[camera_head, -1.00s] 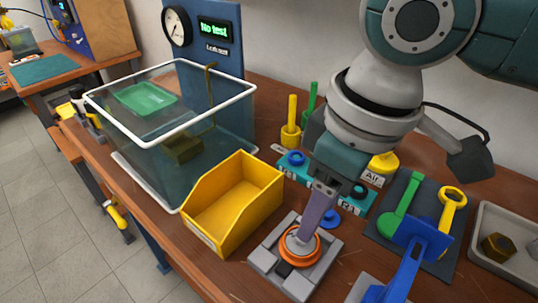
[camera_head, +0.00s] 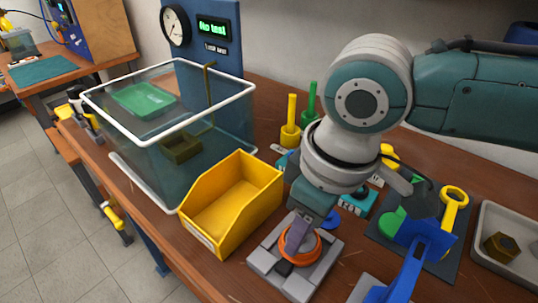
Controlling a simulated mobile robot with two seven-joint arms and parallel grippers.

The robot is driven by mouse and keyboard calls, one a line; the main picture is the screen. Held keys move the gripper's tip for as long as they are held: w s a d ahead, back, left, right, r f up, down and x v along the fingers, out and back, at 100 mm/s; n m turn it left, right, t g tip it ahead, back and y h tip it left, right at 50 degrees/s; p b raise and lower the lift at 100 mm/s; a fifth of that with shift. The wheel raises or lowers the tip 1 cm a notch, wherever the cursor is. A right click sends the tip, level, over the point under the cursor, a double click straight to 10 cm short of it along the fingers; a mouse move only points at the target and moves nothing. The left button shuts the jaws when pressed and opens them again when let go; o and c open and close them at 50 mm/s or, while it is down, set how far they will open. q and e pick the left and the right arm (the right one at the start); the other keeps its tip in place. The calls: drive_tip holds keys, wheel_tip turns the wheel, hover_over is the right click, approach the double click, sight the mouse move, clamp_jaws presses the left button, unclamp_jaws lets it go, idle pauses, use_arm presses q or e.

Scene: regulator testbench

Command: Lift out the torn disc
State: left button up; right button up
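An orange disc (camera_head: 315,246) sits in a grey square fixture (camera_head: 265,258) at the front of the bench, right of the yellow bin. I cannot make out a tear in it. My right gripper (camera_head: 294,250) points down over the disc, with its fingertips at the disc's left part and middle. The fingers show edge-on and hide part of the disc, so I cannot tell whether they are open or shut on it. My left gripper is not in view.
An open yellow bin (camera_head: 228,213) stands just left of the fixture, with a clear tank (camera_head: 140,150) behind it. A blue upright part (camera_head: 418,250), a dark tool mat (camera_head: 442,266) and a grey tray (camera_head: 517,215) lie to the right. The gauge panel reads "No test".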

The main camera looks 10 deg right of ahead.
drive_tip(key=shift+s+d+f, duration=0.15)
drive_tip(key=shift+d+f, duration=0.1)
drive_tip(key=shift+f, duration=0.05)
clamp_jaws()
idle(0.3)
